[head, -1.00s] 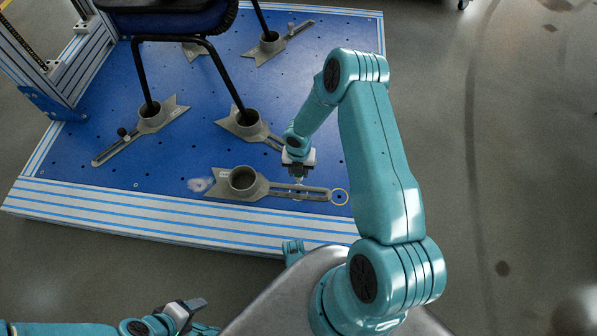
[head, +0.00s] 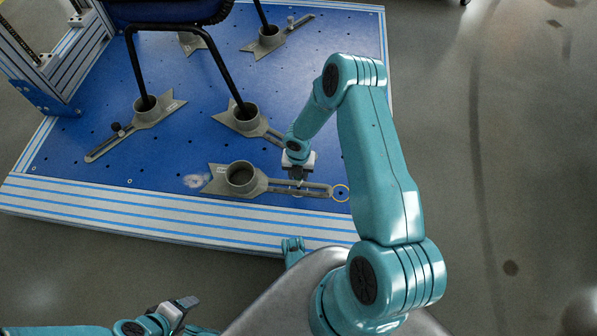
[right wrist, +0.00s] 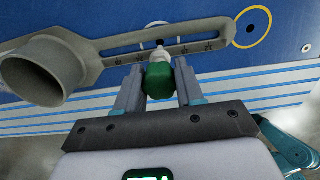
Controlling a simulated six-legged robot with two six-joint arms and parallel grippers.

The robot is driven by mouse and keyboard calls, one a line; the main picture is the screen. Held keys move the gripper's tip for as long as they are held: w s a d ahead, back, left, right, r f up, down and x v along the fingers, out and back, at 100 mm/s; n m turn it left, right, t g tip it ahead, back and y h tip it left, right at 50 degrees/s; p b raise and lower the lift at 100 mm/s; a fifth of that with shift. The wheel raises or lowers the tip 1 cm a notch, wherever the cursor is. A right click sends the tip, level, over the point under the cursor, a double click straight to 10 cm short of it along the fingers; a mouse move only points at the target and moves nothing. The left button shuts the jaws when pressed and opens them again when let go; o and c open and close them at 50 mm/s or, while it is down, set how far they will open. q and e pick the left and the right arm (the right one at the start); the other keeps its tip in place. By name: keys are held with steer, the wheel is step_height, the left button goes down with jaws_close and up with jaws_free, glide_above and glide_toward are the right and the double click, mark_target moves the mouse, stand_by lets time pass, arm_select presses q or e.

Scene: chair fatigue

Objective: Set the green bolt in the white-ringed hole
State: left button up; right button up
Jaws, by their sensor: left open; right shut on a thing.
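My right gripper (right wrist: 158,85) is shut on the green bolt (right wrist: 158,79), whose head sits between the two fingers in the right wrist view. The bolt's pale shank points to the slot of a grey clamp (right wrist: 95,46). A white ring (right wrist: 156,25) shows partly, just beyond the bolt's tip at the slot; its hole is mostly hidden. I cannot tell whether the tip has entered it. In the head view the right gripper (head: 298,176) is over the slotted arm of this clamp (head: 218,181). My left gripper (head: 186,306) is open and empty at the lower left, off the platform.
A yellow-ringed hole (right wrist: 252,27) lies beyond the clamp arm's end. A chair (head: 137,62) stands with its legs in other grey clamps (head: 145,108) on the blue platform (head: 90,178). A striped front edge (head: 120,208) borders it. Floor to the right is clear.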

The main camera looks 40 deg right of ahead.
arm_select(q)
steer(key=shift+r, duration=0.1)
stand_by(0.7)
steer(key=shift+f+b, duration=2.05)
steer(key=shift+f, duration=0.15)
arm_select(e)
steer(key=shift+f, duration=2.65)
steer(key=o, duration=1.1)
arm_select(q)
steer(key=shift+r, duration=0.1)
